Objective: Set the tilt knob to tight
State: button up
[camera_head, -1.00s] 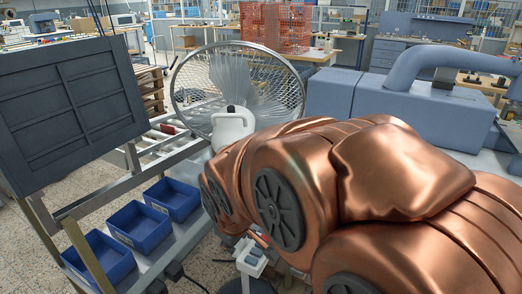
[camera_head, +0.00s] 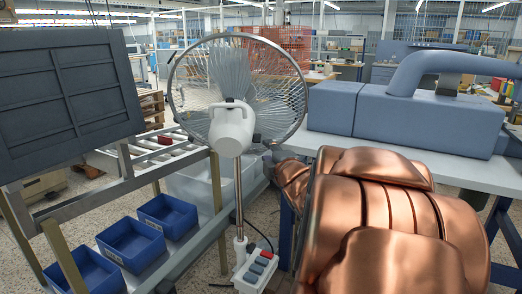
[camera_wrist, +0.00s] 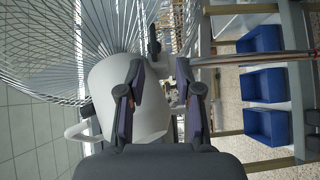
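The fan (camera_head: 232,128) has a wire grille, a white motor housing and a metal pole (camera_head: 238,190). In the wrist view, the white housing (camera_wrist: 112,82) fills the area behind my left finger, with the grille beyond it. My gripper (camera_wrist: 160,88) is open, with its two dark fingers apart. A small pale, brassy part (camera_wrist: 171,90) shows between the fingers, beside the housing; it may be the tilt knob, but I cannot tell its setting or whether a finger touches it. A dark upright part (camera_wrist: 154,44) shows farther up. In the head view my gripper is hidden behind my copper arm.
A switch box (camera_head: 256,270) with buttons sits at the pole's foot. Blue bins (camera_head: 130,244) line the shelf at left, below a dark panel (camera_head: 68,100). A blue machine (camera_head: 420,120) stands on a table at right. A translucent tub (camera_head: 195,185) is behind the pole.

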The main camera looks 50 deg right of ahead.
aim_at(256, 138)
jog(key=shift+n+t, duration=0.3)
jog(key=shift+r+x, duration=0.15)
jog(key=shift+x, duration=1.75)
jog(key=shift+r+x, duration=0.1)
jog(key=shift+x, duration=1.85)
jog(key=shift+d, duration=0.15)
jog(key=shift+c, duration=0.3)
grip_shut()
